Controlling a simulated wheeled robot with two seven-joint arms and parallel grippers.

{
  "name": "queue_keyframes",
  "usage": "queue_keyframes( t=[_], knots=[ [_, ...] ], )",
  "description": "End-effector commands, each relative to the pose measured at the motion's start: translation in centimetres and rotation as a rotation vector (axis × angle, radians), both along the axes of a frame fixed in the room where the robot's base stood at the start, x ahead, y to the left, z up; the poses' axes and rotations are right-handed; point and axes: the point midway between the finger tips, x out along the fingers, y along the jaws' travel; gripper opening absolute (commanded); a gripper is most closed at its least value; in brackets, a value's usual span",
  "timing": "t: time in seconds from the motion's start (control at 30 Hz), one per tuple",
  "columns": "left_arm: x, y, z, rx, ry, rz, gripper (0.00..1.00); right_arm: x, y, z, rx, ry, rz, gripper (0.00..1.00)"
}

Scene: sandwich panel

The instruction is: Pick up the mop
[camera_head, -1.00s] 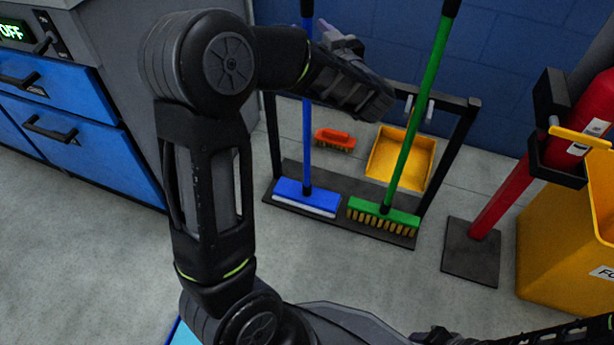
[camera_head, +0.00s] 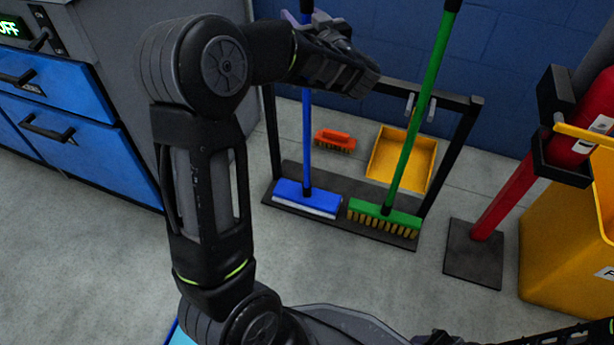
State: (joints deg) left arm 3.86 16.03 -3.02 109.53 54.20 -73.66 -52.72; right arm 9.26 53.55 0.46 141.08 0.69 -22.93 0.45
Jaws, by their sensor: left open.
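The mop, with a blue head (camera_head: 308,196) with a white lower edge and a blue handle (camera_head: 307,135), stands upright in a black rack. Part of its handle is hidden behind my left arm. My left gripper (camera_head: 322,24) is open at the upper part of the handle, whose dark top shows just left of it. I cannot tell whether the handle is between the fingers. Part of my right arm shows at the bottom right edge, but its gripper is out of view.
A green broom (camera_head: 412,130) leans in the same rack (camera_head: 466,125), right of the mop. An orange brush (camera_head: 334,138) and a yellow dustpan (camera_head: 402,158) are behind. A red post (camera_head: 505,200) and yellow bin (camera_head: 560,245) stand right, blue drawers (camera_head: 85,140) left.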

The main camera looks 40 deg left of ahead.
Motion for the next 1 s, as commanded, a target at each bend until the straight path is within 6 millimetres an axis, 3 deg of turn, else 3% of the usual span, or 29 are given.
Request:
queue_keyframes(
  t=[0.27,0.83,1.0],
  knots=[
    [-0.01,-0.02,0.00,0.000,0.000,0.000,0.47,-0.01,0.00,0.00,0.000,0.000,0.000,0.36],
    [-0.01,-0.03,0.00,0.000,-0.001,0.000,0.00,-0.02,0.00,-0.01,0.000,0.000,0.000,0.36],
    [-0.01,-0.03,0.00,0.000,-0.001,0.000,0.00,-0.02,0.01,-0.01,0.000,0.000,0.000,0.36]
  ],
)
